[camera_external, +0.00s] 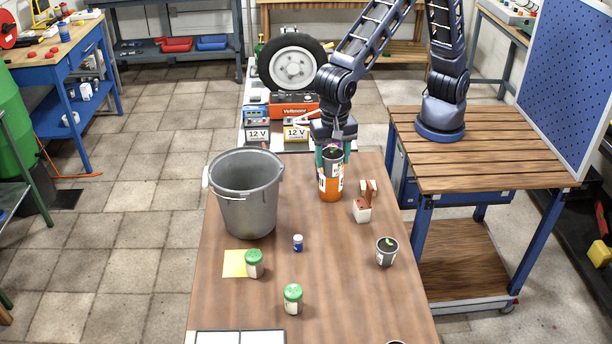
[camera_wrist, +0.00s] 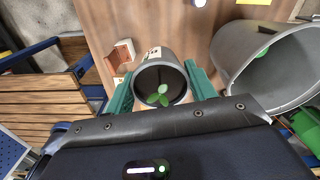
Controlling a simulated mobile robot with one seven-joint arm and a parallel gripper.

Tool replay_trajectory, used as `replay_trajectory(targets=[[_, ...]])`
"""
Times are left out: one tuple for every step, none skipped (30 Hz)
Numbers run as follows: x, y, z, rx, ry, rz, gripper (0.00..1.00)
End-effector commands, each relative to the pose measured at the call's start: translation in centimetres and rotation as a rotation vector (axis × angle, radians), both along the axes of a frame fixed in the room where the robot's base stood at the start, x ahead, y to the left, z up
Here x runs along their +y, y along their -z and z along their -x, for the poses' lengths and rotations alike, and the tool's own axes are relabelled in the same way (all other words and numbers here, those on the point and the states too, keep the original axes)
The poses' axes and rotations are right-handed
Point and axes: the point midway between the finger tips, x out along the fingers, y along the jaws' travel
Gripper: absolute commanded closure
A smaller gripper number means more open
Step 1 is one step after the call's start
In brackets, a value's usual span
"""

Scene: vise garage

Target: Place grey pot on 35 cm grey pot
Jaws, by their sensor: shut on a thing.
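My gripper (camera_external: 333,160) is shut on a small grey pot (camera_external: 332,154) holding a green seedling (camera_wrist: 161,96). In the wrist view, the green fingers flank the grey pot (camera_wrist: 150,73), which appears upright in the external view. An orange container with a white label (camera_external: 330,188) shows directly below the pot; I cannot tell whether they touch. Another small grey pot (camera_external: 387,257) with a green sprout stands at the table's right. A large grey bucket-like pot (camera_external: 247,212) stands on the left, open at the top; it also shows in the wrist view (camera_wrist: 272,90).
The wooden table (camera_external: 340,290) also holds a brown-and-white object (camera_external: 362,211), two green-lidded jars (camera_external: 254,264) (camera_external: 293,298), a small blue-and-white bottle (camera_external: 298,243) and a yellow sheet (camera_external: 234,262). Free tabletop lies toward the front.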

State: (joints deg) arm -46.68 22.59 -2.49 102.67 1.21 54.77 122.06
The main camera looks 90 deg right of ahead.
Motion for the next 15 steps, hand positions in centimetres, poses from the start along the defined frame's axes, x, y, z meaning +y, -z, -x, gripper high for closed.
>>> replay_trajectory(targets=[[1.8, -0.6, 1.5, -0.002, -0.062, -0.002, 0.70], [2.7, -0.9, 2.3, -0.002, -0.098, -0.002, 0.70], [3.9, -1.3, 3.4, -0.002, -0.147, -0.002, 0.70], [4.8, -1.7, 4.3, -0.002, -0.183, -0.002, 0.70], [5.6, -2.0, 5.1, -0.002, -0.219, -0.003, 0.70], [6.7, -2.4, 6.3, -0.002, -0.265, -0.003, 0.70], [7.4, -2.7, 7.1, -0.002, -0.299, -0.002, 0.70], [8.2, -3.0, 8.0, -0.001, -0.332, -0.001, 0.70], [9.1, -3.4, 9.0, -0.001, -0.372, -0.001, 0.70], [9.7, -3.6, 9.8, -0.002, -0.402, -0.002, 0.70], [10.2, -3.9, 10.4, -0.002, -0.428, -0.002, 0.70], [10.9, -4.1, 11.3, -0.001, -0.462, -0.002, 0.70], [11.3, -4.3, 11.9, -0.001, -0.482, -0.001, 0.70], [11.6, -4.5, 12.4, 0.000, -0.502, 0.000, 0.70], [12.1, -4.7, 13.0, -0.001, -0.526, -0.001, 0.70]])
